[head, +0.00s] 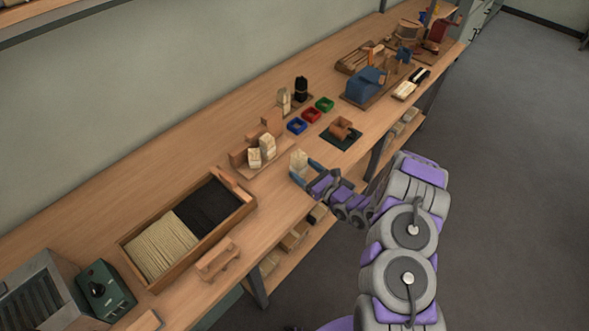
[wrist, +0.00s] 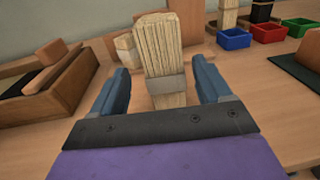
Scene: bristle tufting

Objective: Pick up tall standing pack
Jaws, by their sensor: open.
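The tall standing pack (wrist: 160,50) is a bundle of pale bristles with a grey band around its lower part. It stands upright on the wooden bench in the wrist view, and it also shows in the head view (head: 299,160). My gripper (wrist: 163,85) is open, with one blue finger on each side of the pack. A gap shows between the pack and each finger. My gripper also shows in the head view (head: 305,173) at the bench's front part. The pack's foot is partly hidden behind my gripper's dark palm edge.
Shorter pale packs (head: 267,147) stand on a wooden holder just behind. Blue (head: 297,125), red (head: 311,115) and green (head: 324,104) bins lie farther along. A wooden tray (head: 155,279) of pale and black bristles is at left. A dark green mat (head: 341,134) is at right.

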